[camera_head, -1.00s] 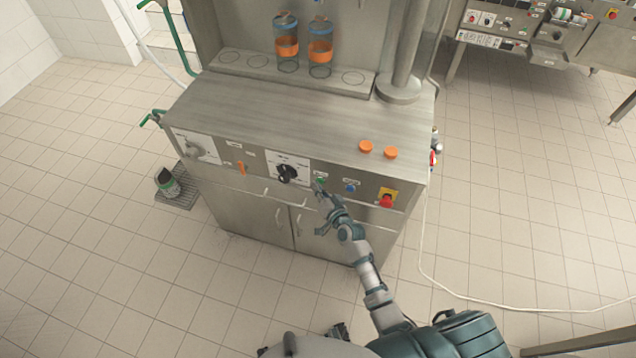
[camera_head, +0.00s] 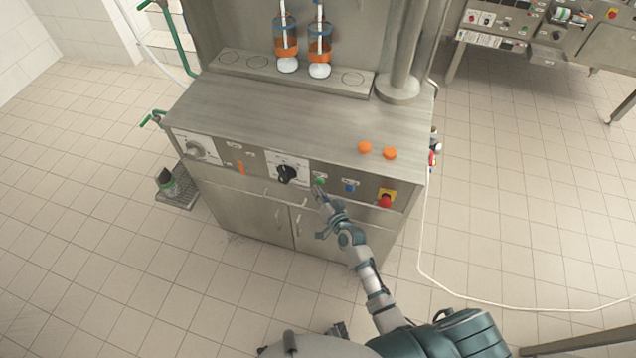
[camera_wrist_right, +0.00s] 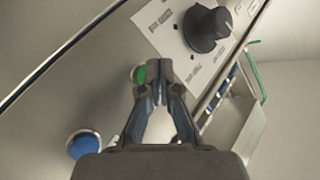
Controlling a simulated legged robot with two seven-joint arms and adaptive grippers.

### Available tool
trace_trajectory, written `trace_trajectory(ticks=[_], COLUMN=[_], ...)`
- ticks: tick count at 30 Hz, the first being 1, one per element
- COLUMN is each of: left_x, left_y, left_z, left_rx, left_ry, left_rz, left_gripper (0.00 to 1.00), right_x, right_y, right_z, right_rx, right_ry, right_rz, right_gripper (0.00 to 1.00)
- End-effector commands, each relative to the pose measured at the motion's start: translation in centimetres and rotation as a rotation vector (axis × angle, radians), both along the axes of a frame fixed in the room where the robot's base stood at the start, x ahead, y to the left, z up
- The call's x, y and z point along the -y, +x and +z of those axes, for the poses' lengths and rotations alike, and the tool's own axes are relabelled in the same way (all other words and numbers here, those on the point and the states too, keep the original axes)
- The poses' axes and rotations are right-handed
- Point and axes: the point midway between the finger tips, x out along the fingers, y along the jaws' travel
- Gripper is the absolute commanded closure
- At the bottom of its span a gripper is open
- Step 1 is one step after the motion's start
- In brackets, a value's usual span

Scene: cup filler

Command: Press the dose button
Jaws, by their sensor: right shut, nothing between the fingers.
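The green button (camera_head: 319,182) sits on the front panel of the steel filling machine (camera_head: 290,120), just right of the black knob (camera_head: 286,174). My right gripper (camera_head: 318,191) is shut and empty, with its fingertips at the panel just below the green button. In the right wrist view the closed fingertips (camera_wrist_right: 154,70) partly cover the green button (camera_wrist_right: 139,74); I cannot tell whether they touch it. My left gripper is not clearly seen.
A blue button (camera_head: 349,187) and a red emergency stop (camera_head: 385,201) are to the right on the panel. Two orange caps (camera_head: 364,148) (camera_head: 390,153) lie on the top. A cable crosses the floor at right.

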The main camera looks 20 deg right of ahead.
Motion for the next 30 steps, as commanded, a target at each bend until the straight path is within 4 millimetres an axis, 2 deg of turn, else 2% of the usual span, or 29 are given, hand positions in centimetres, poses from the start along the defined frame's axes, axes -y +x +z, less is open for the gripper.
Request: trace_trajectory(ticks=[15, 30], left_x=[0.0, 0.0], left_y=[0.5, 0.6], left_z=[2.9, 3.0], left_rx=[0.008, 0.009], left_ry=[-0.001, -0.001], left_rz=[0.000, 0.000], left_gripper=[0.26, 0.26], right_x=[-3.0, -3.3], right_y=[-4.4, -4.8], right_z=[0.2, 0.0], right_rx=[-0.002, -0.001], right_ry=[0.001, 0.000], right_rz=[0.001, 0.001], right_gripper=[1.00, 1.00])
